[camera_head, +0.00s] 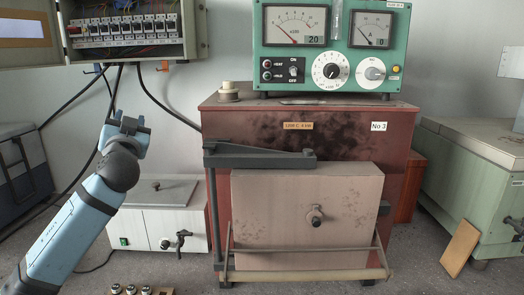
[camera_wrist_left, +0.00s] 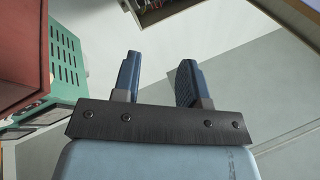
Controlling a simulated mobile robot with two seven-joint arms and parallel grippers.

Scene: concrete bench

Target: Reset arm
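My left arm comes in from the lower left in the head view, blue with a dark wrist joint. My left gripper (camera_head: 129,122) is raised in front of the grey wall, left of the dark red furnace and above the small white box. In the left wrist view the two dark fingers of my left gripper (camera_wrist_left: 158,72) stand apart with a clear gap and nothing between them. My right arm and right gripper are not in view.
A dark red furnace (camera_head: 345,140) with a pale door (camera_head: 270,220) stands in the middle, a green meter panel (camera_head: 420,45) on top. An open fuse box (camera_head: 195,30) hangs upper left. A white box (camera_head: 150,225) sits below my gripper. Small fittings (camera_head: 131,290) lie at the bottom edge.

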